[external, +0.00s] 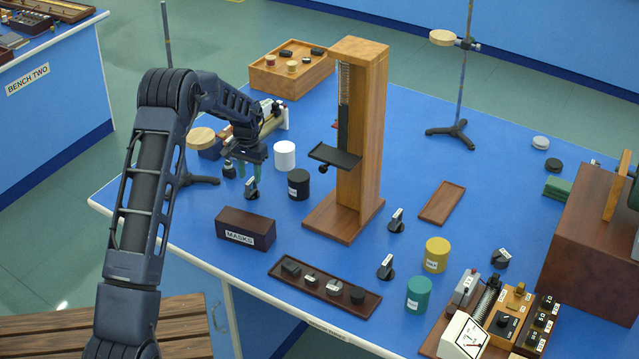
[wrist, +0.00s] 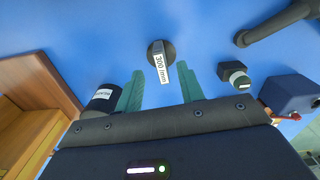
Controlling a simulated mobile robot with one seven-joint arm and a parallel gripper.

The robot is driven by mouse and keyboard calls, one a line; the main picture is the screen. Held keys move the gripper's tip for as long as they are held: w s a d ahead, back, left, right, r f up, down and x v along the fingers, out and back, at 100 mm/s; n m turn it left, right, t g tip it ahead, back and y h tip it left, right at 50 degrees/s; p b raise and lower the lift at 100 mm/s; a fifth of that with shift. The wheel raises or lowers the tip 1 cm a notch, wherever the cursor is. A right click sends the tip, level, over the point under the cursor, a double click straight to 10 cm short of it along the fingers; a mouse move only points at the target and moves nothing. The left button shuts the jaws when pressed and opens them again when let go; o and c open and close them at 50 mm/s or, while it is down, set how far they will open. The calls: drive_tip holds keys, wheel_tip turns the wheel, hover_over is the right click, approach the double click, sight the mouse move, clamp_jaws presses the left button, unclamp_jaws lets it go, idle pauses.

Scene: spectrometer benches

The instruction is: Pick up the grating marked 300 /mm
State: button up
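The grating marked 300 /mm (wrist: 160,58) is a dark round-based piece with a white label. In the wrist view it lies just beyond and between my green fingertips, with clear blue on both sides. In the external view what looks like the same grating (external: 251,189) stands on the blue bench below my gripper (external: 243,172). My gripper (wrist: 163,72) is open and empty, with its fingers spread apart. Similar dark pieces with labels (external: 396,221), (external: 386,267), (external: 501,258) stand farther right; their labels are too small to read.
A black cylinder (external: 299,184) and a white one (external: 284,155) stand close right of the grating. A dark knobbed piece (wrist: 236,76) and a stand's foot (wrist: 280,22) are on its other side. The MASKS box (external: 245,228) and wooden tower (external: 362,130) are nearby.

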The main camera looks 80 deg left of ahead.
sight(250, 181)
drive_tip(key=shift+a+f, duration=0.2)
drive_tip(key=shift+f, duration=1.75)
clamp_jaws()
